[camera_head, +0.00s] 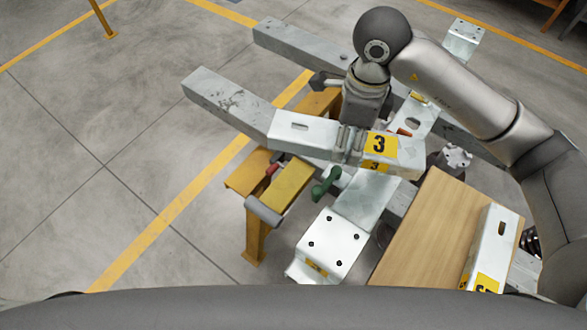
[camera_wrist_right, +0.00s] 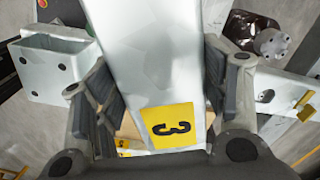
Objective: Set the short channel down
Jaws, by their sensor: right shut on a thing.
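The short channel (camera_head: 310,131) is a pale metal piece with a slot and a yellow label marked 3. My right gripper (camera_head: 348,143) is shut on it from above, near its middle. In the right wrist view the channel (camera_wrist_right: 150,60) runs between the two finger pads of my gripper (camera_wrist_right: 160,95), label towards the camera. Its left end appears close to a grey beam (camera_head: 228,100) of the frame; I cannot tell whether they touch. What lies under the channel is mostly hidden. My left gripper is not in view.
A yellow stand (camera_head: 255,225) with a green-handled clamp (camera_head: 326,184) is below the channel. A white plate with bolts (camera_head: 332,245) is in front. A wooden board (camera_head: 425,225) at right carries another labelled channel (camera_head: 493,240). Open floor lies left.

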